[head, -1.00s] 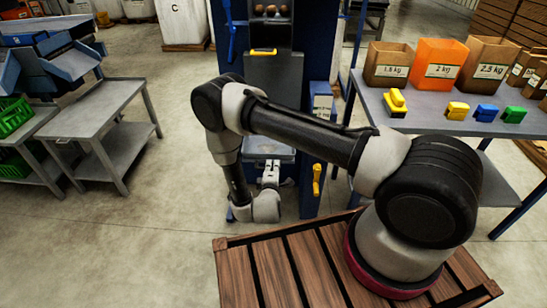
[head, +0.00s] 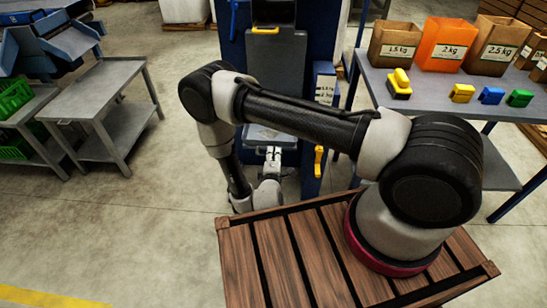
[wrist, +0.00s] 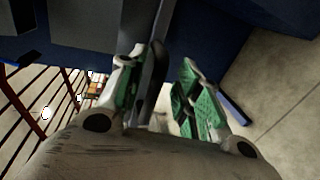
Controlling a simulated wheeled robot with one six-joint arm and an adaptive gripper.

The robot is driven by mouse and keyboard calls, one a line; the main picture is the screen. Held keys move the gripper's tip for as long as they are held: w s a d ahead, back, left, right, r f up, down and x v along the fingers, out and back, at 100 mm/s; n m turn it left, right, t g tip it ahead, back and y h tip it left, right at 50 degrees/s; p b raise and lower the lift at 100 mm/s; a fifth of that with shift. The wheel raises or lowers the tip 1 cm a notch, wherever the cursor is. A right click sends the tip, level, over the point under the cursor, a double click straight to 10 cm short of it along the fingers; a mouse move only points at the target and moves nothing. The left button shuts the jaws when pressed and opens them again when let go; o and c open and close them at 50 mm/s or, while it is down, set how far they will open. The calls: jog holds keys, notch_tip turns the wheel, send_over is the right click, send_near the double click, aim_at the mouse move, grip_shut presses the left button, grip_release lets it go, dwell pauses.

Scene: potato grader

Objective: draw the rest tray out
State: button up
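The grey tray (head: 271,137), which I take for the rest tray, sits low in the front of the blue machine in the head view. My gripper (head: 272,158) is at its front edge, partly hidden by my wrist. In the wrist view my gripper's green-padded fingers (wrist: 163,88) stand apart. A dark curved bar (wrist: 161,62), which looks like a handle, lies between them, nearer the left finger. A grey panel edge runs beside it. I cannot tell whether either pad touches the bar.
The blue machine (head: 315,45) rises behind, with a yellow handle (head: 318,160) right of the tray. A table (head: 445,88) with bags and coloured blocks stands right. A grey trolley (head: 107,95) stands left, with open floor between it and the machine.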

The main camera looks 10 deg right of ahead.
jog(key=shift+s, duration=0.1)
jog(key=v, duration=0.7)
jog(key=shift+s+a, duration=0.1)
jog(key=shift+s, duration=0.05)
dwell(0.3)
